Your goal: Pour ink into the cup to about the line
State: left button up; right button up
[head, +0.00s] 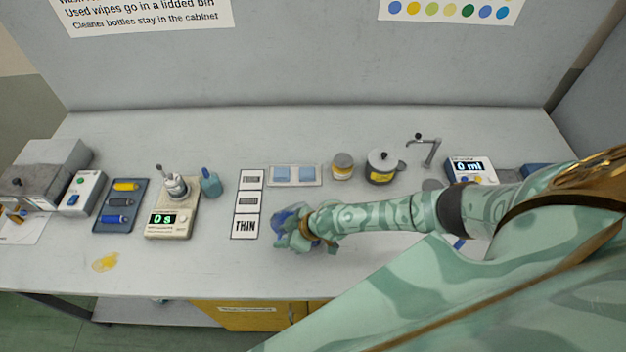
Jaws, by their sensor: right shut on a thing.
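My right gripper (292,232) is low over the front middle of the bench, shut on a blue thing (279,220). The gripper hides most of that thing, so I cannot tell its shape, any ink inside or any line on it. A small metal cup (175,186) sits on the stand with a display reading 0 s (168,222), at the left. My left gripper is not in view.
A card reading THIN (246,225) lies left of the gripper. Behind are a tray with blue squares (296,184), a tap (431,152) and a 0 ml display (470,167). A yellow smear (105,262) marks the front left.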

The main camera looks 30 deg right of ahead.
dwell(0.8)
jog(key=shift+w+f, duration=0.1)
jog(key=shift+w+a+f+g+h+p, duration=0.1)
jog(key=shift+a+f+g+h+p, duration=0.15)
jog(key=shift+g+h+p, duration=0.1)
jog(key=shift+w+a+f+g+h, duration=0.45)
jog(key=shift+f+g+h, duration=0.1)
jog(key=shift+f+g, duration=0.15)
jog(key=shift+w+a+g+h, duration=0.15)
jog(key=shift+w+g+h, duration=0.1)
jog(key=shift+h, duration=0.15)
jog(key=shift+w+a+f+g+h+b, duration=0.35)
jog(key=shift+g+h+b, duration=0.15)
jog(key=shift+g+h, duration=0.2)
jog(key=shift+w+a+f+g+h+b, duration=0.2)
jog(key=shift+w+f+g+h+b, duration=0.1)
jog(key=shift+g+h+b, duration=0.5)
jog(key=shift+b, duration=0.35)
jog(key=shift+r, duration=0.1)
